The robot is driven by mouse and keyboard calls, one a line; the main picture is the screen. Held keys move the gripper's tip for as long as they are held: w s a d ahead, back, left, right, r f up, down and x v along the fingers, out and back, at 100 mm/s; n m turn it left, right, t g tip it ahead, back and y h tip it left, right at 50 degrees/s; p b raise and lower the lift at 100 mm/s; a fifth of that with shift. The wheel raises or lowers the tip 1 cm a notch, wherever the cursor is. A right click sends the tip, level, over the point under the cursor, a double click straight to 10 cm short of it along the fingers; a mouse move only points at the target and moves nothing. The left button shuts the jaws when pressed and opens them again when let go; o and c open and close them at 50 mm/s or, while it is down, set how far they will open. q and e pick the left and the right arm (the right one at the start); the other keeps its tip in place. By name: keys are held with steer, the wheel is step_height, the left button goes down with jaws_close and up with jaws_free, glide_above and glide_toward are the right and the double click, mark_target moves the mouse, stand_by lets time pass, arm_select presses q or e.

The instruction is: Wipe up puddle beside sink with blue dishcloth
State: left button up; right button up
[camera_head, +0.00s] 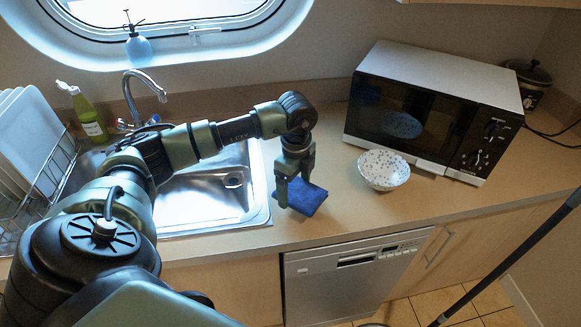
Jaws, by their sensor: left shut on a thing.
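The blue dishcloth (309,199) is folded on the wooden counter, just right of the steel sink (207,196). My left gripper (294,193) points down over the cloth's left part and is shut on it. The cloth is at the counter surface or very close to it. I see no puddle; any wet patch may be hidden under the cloth or my gripper. My left arm reaches across the sink and covers part of it. My right gripper is not in view.
A white speckled bowl (384,169) stands right of the cloth, before the microwave (433,112). A dish rack (45,190) with plates and a green bottle (90,117) are left. The tap (139,98) rises behind the sink. Counter between cloth and bowl is clear.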

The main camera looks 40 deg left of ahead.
arm_select(q)
steer(key=w+r, duration=0.1)
steer(key=w+r+p, duration=0.1)
steer(key=r, duration=0.1)
steer(key=w+d+r+p, duration=0.1)
steer(key=r, duration=0.1)
steer(key=shift+d+r, duration=0.1)
steer(key=shift+w, duration=0.1)
stand_by(0.4)
